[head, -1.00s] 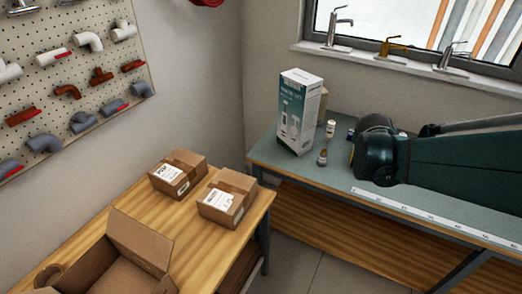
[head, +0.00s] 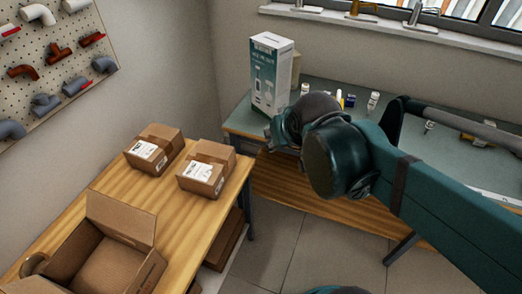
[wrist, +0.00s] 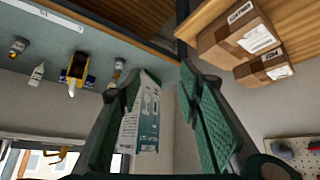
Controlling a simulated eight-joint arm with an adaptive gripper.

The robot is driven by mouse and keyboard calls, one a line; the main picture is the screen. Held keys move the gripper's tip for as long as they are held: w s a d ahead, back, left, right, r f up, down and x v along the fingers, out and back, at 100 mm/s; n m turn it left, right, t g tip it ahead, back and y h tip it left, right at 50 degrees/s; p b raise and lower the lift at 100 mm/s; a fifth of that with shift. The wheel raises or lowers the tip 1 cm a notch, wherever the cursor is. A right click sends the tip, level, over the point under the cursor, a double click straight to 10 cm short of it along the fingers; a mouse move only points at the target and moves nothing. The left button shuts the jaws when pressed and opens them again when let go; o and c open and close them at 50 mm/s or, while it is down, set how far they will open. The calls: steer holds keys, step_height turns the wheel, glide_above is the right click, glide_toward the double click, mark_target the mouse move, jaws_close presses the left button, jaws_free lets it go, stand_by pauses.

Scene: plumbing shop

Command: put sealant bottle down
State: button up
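A white bottle with a narrow nozzle, which looks like the sealant bottle (head: 373,101), stands on the grey-green workbench (head: 403,108) under the window. It also shows in the upside-down wrist view (wrist: 37,74), upright and apart from my gripper. My gripper (wrist: 160,82) has its two green-padded fingers spread, with nothing held between them. The tall white and green box (head: 271,75) stands at the bench's left end and shows beyond the fingers in the wrist view (wrist: 147,115).
A small bottle (head: 304,89) and a yellow-and-blue item (head: 347,100) stand between the box and the white bottle. Two closed cartons (head: 155,150) (head: 207,170) and an open carton (head: 120,215) sit on the wooden table (head: 190,215). Floor separates table and bench.

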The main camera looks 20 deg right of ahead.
steer(key=s+a+n+y, duration=0.1)
steer(key=s+a+n, duration=0.1)
steer(key=s+a, duration=0.3)
steer(key=shift+a+f+y, duration=0.35)
steer(key=shift+a+y, duration=0.05)
steer(key=shift+a, duration=0.7)
steer(key=shift+o, duration=0.7)
steer(key=shift+d, duration=0.1)
